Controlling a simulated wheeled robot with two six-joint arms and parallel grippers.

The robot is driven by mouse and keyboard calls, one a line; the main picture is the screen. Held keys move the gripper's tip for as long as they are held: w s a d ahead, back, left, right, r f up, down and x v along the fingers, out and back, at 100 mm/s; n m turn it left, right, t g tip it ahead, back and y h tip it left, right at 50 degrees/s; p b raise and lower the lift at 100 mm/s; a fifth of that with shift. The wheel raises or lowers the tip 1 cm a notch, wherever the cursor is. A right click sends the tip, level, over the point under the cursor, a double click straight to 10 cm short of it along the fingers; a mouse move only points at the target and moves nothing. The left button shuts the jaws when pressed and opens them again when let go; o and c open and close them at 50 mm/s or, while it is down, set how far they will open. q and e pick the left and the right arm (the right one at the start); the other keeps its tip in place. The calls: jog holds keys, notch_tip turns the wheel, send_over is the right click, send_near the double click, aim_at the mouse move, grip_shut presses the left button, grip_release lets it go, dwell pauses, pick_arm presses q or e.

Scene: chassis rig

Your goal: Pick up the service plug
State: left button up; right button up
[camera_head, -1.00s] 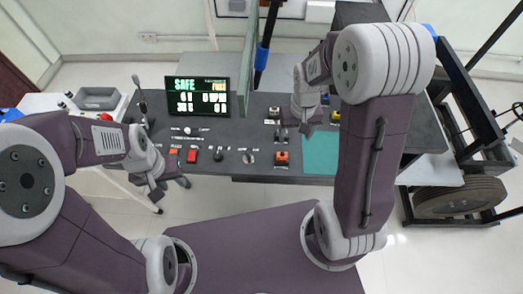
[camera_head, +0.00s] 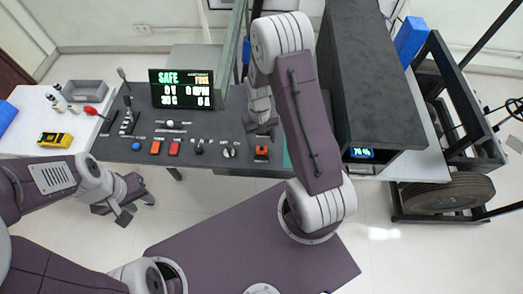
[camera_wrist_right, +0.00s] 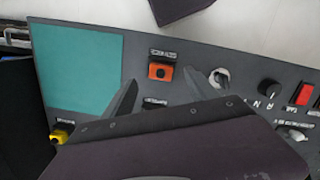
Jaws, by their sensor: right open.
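An orange block with a dark centre (camera_head: 262,153), which looks like the service plug, sits on the dark control panel. It also shows in the right wrist view (camera_wrist_right: 161,71) beneath a label too small to read. My right gripper (camera_head: 262,126) is over the panel, just behind the block in the head view. In the right wrist view its two fingers (camera_wrist_right: 160,82) are spread apart and empty, with the block between and just beyond their tips. My left gripper (camera_head: 137,208) is off the panel's front left, its fingers apart and empty.
The control panel (camera_head: 215,148) carries knobs, switches and a screen (camera_head: 182,89). A teal mat (camera_wrist_right: 82,70) lies beside the block. A yellow meter (camera_head: 55,139) and grey tray (camera_head: 87,91) are on the left table. A dark cabinet (camera_head: 375,70) stands right of my right arm.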

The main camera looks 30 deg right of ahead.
aim_at(261, 147)
notch_tip(261, 147, down, 5)
jog(key=shift+s+a+f+p, duration=0.1)
jog(key=shift+s+f+p, duration=0.05)
jog(key=shift+p, duration=0.4)
jog(key=c, duration=1.4)
